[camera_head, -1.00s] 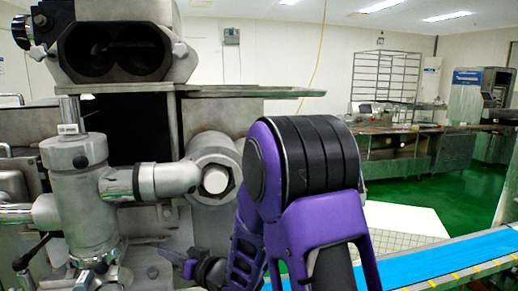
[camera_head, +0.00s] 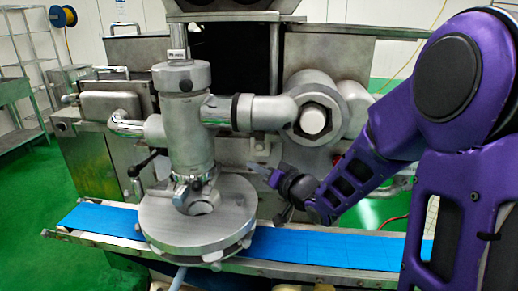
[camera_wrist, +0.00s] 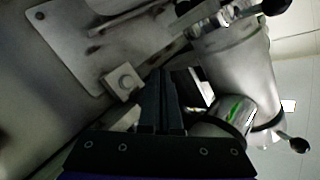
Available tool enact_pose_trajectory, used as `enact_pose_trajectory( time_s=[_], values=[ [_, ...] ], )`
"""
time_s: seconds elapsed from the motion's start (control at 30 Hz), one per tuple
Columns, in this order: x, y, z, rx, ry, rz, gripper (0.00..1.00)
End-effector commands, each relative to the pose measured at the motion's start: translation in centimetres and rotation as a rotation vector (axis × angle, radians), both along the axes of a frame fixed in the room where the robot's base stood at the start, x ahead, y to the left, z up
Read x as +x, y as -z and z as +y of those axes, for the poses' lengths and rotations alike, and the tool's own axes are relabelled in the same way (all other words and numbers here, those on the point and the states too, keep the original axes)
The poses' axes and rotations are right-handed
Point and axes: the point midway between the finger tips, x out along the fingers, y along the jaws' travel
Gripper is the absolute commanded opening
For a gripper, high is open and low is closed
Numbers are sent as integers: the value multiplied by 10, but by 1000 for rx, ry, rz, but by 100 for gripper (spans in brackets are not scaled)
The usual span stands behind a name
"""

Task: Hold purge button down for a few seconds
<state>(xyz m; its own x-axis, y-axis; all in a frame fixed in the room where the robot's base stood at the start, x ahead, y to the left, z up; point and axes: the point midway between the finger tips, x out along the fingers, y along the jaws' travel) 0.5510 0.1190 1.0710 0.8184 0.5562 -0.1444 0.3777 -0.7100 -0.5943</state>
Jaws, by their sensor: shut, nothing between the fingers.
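In the head view my gripper (camera_head: 252,167) points left at the machine front, below the large hex nut (camera_head: 312,120) and right of the upright metal cylinder (camera_head: 187,125). I cannot make out the button in the head view.
A round metal disc housing (camera_head: 197,215) stands over the blue conveyor belt (camera_head: 310,246), left of my gripper. A pipe (camera_head: 250,112) joins the cylinder to the nut above my gripper. Black-knobbed levers (camera_head: 150,160) stick out beside the cylinder.

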Motion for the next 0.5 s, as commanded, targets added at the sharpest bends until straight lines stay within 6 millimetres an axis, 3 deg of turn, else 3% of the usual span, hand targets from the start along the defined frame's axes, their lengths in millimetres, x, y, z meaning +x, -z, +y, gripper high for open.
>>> enact_pose_trajectory(
  time_s=[0.5],
  values=[
    [65, -1, -13, 0, -1, 0, 0]
  ],
)
